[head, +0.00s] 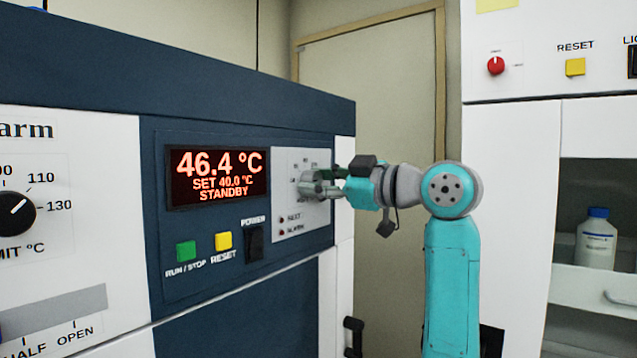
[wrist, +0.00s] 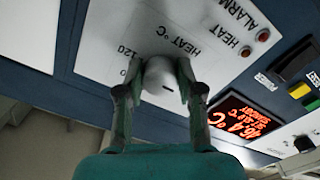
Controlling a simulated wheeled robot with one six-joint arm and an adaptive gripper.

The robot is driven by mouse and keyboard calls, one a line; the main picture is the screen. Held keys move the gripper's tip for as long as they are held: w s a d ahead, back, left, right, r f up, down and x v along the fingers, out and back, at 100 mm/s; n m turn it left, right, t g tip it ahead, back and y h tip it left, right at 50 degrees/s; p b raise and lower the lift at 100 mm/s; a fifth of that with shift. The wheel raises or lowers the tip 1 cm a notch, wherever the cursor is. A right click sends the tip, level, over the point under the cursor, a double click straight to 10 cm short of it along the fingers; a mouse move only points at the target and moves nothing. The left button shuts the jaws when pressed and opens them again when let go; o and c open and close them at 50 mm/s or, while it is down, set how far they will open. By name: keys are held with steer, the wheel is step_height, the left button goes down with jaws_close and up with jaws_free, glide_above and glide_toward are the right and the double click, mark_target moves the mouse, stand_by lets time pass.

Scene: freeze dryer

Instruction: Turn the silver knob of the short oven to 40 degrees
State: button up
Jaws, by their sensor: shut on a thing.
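The short oven has a dark blue front panel (head: 290,258) with a red display (head: 218,176) that reads 46.4 °C, SET 40.0 °C, STANDBY. Its silver knob (wrist: 158,76) sits on a pale plate marked HEAT °C, and the wrist view shows a dark mark on the knob. My gripper (head: 318,187) is at this plate, in front of the knob. In the wrist view my gripper (wrist: 152,85) is shut on the knob, one finger on each side. In the head view the fingers hide most of the knob.
Beside the display's underside are a green RUN/STOP button (head: 186,251), a yellow RESET button (head: 223,240) and a black power switch (head: 254,244). A black limit knob (head: 16,214) is at the far left. A white cabinet (head: 510,190) with a bottle (head: 597,240) stands at right.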

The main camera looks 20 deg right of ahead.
stand_by(0.4)
steer(key=o, duration=1.2)
steer(key=shift+c, duration=0.2)
steer(key=v, duration=1.2)
